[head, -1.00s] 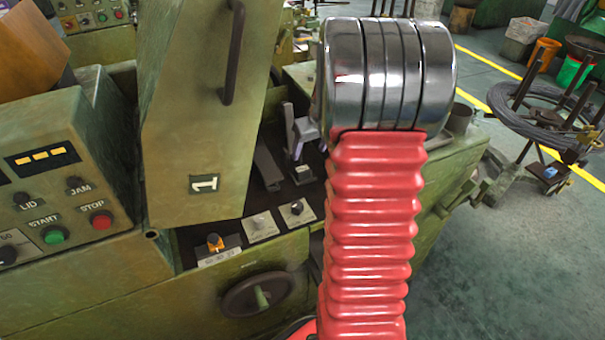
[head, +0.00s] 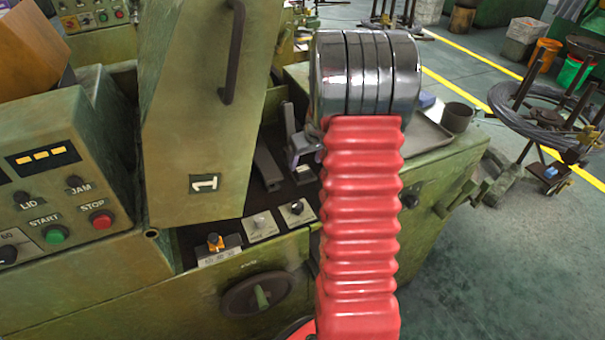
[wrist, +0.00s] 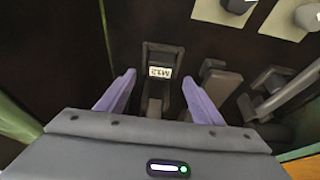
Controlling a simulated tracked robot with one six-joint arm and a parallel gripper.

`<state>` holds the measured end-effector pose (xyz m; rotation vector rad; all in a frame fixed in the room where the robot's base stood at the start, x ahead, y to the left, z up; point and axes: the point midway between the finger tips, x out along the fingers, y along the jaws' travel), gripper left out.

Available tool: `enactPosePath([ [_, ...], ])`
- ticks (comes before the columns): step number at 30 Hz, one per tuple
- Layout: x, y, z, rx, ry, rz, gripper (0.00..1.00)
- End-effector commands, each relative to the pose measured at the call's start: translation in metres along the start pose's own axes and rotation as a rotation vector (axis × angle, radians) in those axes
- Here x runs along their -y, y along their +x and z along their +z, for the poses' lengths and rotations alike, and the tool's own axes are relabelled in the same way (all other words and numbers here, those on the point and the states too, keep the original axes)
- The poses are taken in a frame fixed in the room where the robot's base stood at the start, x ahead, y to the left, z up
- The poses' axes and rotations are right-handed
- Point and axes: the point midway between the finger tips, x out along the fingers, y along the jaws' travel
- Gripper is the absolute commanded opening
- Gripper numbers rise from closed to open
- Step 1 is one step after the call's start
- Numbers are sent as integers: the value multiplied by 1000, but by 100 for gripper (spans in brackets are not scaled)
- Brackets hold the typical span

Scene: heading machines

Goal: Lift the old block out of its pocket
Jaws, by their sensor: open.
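A dark block (wrist: 159,58) with a white label reading M12 sits inside the machine, seen from above in the wrist view. My gripper (wrist: 158,77) is open, with one purple finger on the left of the block's line and one on the right. The fingers look apart from the block; their exact height over it is unclear. In the head view only a bit of my gripper (head: 303,150) shows beside my red arm. The pocket's walls cannot be made out clearly.
The machine's raised lid (head: 195,110) stands just left of the opening. Dark metal parts (wrist: 220,82) lie right of the right finger. Two pale plates with knobs (head: 262,226) sit at the opening's front. A tray (head: 428,130) and a cup (head: 457,117) are on the right.

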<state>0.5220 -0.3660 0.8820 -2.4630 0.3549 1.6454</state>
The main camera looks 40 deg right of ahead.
Motion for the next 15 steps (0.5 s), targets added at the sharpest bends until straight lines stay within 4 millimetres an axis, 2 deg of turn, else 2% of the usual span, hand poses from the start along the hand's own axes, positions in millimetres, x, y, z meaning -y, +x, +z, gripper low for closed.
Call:
enactPosePath([
  [12, 1, 44, 2, 3, -1, -2, 61],
  [15, 0, 49, 2, 1, 1, 0, 61],
])
